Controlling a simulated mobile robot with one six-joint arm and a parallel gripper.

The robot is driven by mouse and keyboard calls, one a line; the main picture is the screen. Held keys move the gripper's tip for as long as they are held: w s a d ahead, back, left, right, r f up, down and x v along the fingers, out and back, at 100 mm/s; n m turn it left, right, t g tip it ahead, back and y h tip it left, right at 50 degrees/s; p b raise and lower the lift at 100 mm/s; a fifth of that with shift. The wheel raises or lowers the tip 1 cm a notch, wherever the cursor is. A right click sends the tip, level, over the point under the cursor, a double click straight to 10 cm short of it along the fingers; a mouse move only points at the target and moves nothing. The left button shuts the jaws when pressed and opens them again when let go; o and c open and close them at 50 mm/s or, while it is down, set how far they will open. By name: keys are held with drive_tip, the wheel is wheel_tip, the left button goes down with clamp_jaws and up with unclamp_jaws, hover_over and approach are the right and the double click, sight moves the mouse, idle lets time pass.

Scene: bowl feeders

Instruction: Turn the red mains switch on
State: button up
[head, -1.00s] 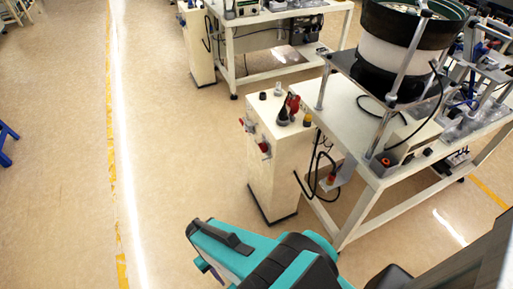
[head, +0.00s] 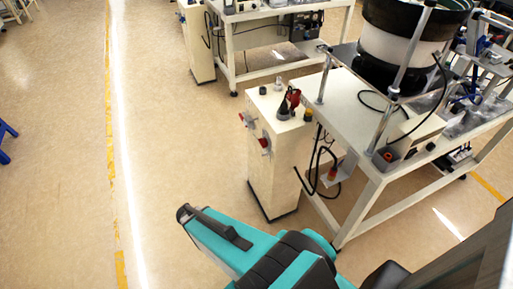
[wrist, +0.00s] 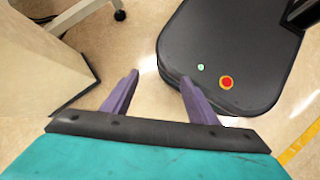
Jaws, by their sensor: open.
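A cream control cabinet (head: 271,165) stands on the floor at the left end of a white machine table in the head view. Two red parts, one upper (head: 242,117) and one lower (head: 264,142), show on its left face. A red part (head: 293,97) also shows on its top. I cannot tell which is the mains switch, nor its position. In the wrist view my gripper (wrist: 158,77) is open and empty, its two purple fingers apart above the floor. The cabinet's side is probably the pale panel (wrist: 35,70) at left there. No switch shows in the wrist view.
The machine table (head: 345,110) carries a large bowl feeder (head: 390,45). A black cable (head: 318,165) hangs beside the cabinet. A second table (head: 285,15) stands behind. The floor left of the cabinet is clear, with a yellow line (head: 110,130).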

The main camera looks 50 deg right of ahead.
sight(263, 143)
drive_tip(key=w+d+r+n+h+b, duration=0.2)
drive_tip(key=w+d+r+n+h, duration=0.1)
drive_tip(key=w+d, duration=0.45)
drive_tip(key=w+d+r+n+h+b, duration=0.2)
drive_tip(key=w+d+r+n+h, duration=0.15)
drive_tip(key=w+d, duration=0.35)
drive_tip(key=w+d+r+n+g+h+b, duration=0.1)
drive_tip(key=w+d+r+n+h+b, duration=0.1)
drive_tip(key=w+d+r+h, duration=0.4)
drive_tip(key=w+d+r, duration=0.2)
drive_tip(key=w+r, duration=0.1)
drive_tip(key=r, duration=0.2)
drive_tip(key=shift+w+d+r+b, duration=0.25)
drive_tip(key=shift+w+b, duration=0.05)
drive_tip(key=shift+b, duration=0.05)
drive_tip(key=shift+d, duration=0.1)
drive_tip(key=p+x, duration=0.2)
drive_tip(key=x, duration=1.1)
drive_tip(key=shift+d, duration=0.3)
drive_tip(key=shift+s, duration=0.15)
drive_tip(key=shift+c, duration=0.3)
drive_tip(key=c, duration=0.7)
